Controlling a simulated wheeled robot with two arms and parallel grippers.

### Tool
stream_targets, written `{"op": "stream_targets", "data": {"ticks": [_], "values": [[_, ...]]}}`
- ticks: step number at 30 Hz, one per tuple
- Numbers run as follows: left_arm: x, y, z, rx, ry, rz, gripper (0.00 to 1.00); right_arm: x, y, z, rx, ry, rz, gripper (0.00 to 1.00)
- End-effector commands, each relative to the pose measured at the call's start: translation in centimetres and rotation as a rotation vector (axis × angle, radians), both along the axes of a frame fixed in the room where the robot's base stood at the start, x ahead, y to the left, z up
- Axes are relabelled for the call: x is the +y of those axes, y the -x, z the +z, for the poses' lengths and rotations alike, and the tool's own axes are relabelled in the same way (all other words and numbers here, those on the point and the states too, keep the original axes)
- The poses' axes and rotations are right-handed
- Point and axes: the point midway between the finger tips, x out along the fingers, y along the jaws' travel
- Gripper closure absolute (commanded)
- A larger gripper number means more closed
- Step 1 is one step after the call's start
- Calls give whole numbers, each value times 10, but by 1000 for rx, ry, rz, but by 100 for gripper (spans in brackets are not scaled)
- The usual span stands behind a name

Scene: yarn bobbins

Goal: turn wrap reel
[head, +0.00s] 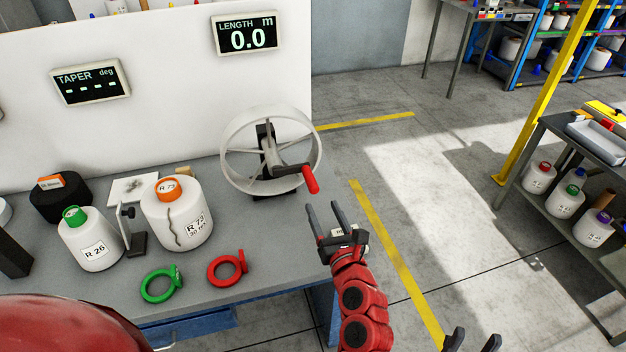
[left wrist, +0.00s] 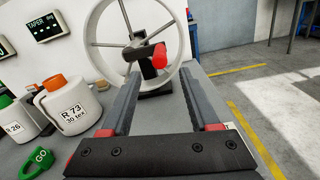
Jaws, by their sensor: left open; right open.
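The wrap reel (head: 228,150) is a pale spoked wheel on a dark stand at the table's right end. Its dark crank ends in a red handle (head: 311,179). My left gripper (head: 324,206) is open and empty, just in front of and below the handle in the head view. In the left wrist view the handle (left wrist: 159,57) shows between the fingertips, seen nearly end-on, with the reel (left wrist: 98,32) behind it. I cannot tell how far the tips are from it. My right gripper (head: 473,340) is open at the bottom edge, only its fingertips showing.
The length display (head: 247,34) reads 0.0 m; the taper display (head: 91,83) shows dashes. Bobbins R 73 (head: 163,222) and R 26 (head: 78,249), a green ring (head: 148,295) and a red ring (head: 213,278) stand or lie left of the reel. Floor right of the table is clear.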

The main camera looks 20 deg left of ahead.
Motion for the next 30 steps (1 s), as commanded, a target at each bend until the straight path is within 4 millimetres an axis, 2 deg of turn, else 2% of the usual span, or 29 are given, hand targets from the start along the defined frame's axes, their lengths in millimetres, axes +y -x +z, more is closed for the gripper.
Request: {"op": "stream_targets", "data": {"ticks": [1,6,12,24,26,30], "values": [[9,-10,5,1,-5,6,39,0,0,10,0,0,0,50],[30,-41,4,2,-5,4,39,0,0,22,0,0,0,50],[45,-65,3,-1,-3,1,39,0,0,29,0,0,0,50],[50,-72,-1,1,-2,0,39,0,0,30,0,0,0,50],[50,-72,-1,1,-2,1,46,0,0,30,0,0,0,50],[50,-72,-1,1,-2,1,71,0,0,30,0,0,0,50]]}}
